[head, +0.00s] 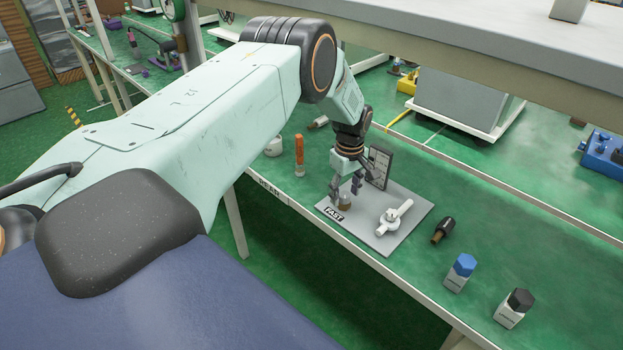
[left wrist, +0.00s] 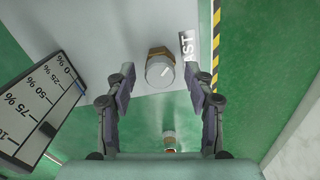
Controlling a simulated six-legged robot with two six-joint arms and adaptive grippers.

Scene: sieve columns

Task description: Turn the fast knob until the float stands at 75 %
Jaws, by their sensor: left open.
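The fast knob (head: 345,203) is a short round knob with a brown base. It stands on a grey plate (head: 412,228) beside the FAST label (head: 334,214). In the left wrist view the knob (left wrist: 160,72) has a pale top with a white line. My left gripper (head: 346,186) is open above the knob; in the left wrist view its fingertips (left wrist: 159,78) are on either side, apart from it. The percent scale (head: 380,166) stands upright behind; the wrist view shows its markings (left wrist: 38,105).
A white valve-like handle (head: 391,217) sits on the same plate. An orange-handled tool (head: 299,155) is to the left. The table's front edge is close.

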